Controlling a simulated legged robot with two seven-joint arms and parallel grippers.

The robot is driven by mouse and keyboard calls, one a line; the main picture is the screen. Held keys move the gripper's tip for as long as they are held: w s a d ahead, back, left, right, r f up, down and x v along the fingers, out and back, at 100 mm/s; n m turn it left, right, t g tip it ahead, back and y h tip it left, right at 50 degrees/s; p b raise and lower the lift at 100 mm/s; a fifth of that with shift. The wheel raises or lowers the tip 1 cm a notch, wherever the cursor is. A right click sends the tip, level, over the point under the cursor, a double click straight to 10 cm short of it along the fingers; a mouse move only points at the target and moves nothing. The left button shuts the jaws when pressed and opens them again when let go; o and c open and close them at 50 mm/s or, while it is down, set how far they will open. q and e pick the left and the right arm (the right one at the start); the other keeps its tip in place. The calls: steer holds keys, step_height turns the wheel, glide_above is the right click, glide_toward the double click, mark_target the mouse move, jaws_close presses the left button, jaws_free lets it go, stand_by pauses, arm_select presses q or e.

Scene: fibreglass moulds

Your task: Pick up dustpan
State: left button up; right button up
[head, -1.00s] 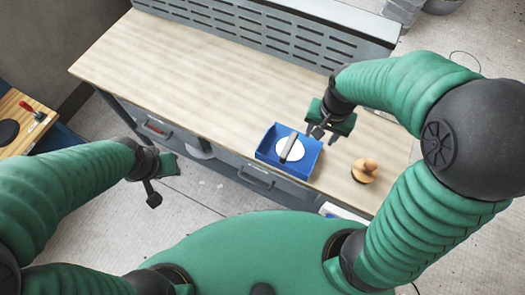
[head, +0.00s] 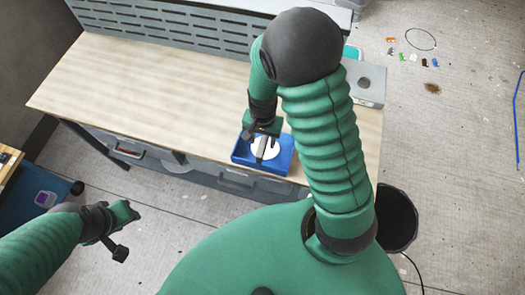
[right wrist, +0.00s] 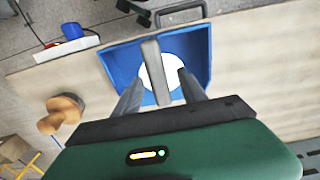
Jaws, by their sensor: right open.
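The blue dustpan (head: 284,155) lies near the front edge of the wooden bench, with a white round patch and a grey bar-like handle (head: 262,147) over it. In the right wrist view the dustpan (right wrist: 203,55) is straight ahead, and its grey handle (right wrist: 155,68) runs between the two fingers. My right gripper (right wrist: 161,90) is open, one finger on each side of the handle; I cannot tell whether they touch it. In the head view my right gripper (head: 262,132) is right above the dustpan and hides part of it. My left gripper (head: 126,233) is open and empty, off the bench.
The bench top (head: 140,90) is clear to the left, with a slotted grey back panel (head: 180,32) behind. A wooden knobbed piece (right wrist: 63,110) stands beside the dustpan. A grey box (head: 362,82) is at the bench's right end. Drawers are under the front edge.

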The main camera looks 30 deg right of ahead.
steer(key=f, duration=0.4)
steer(key=shift+s+a+f+p, duration=0.1)
steer(key=shift+s+f+p, duration=0.05)
steer(key=shift+s+p, duration=0.2)
steer(key=shift+w+f, duration=0.2)
steer(key=shift+f, duration=0.15)
jaws_close()
steer(key=shift+r, duration=0.1)
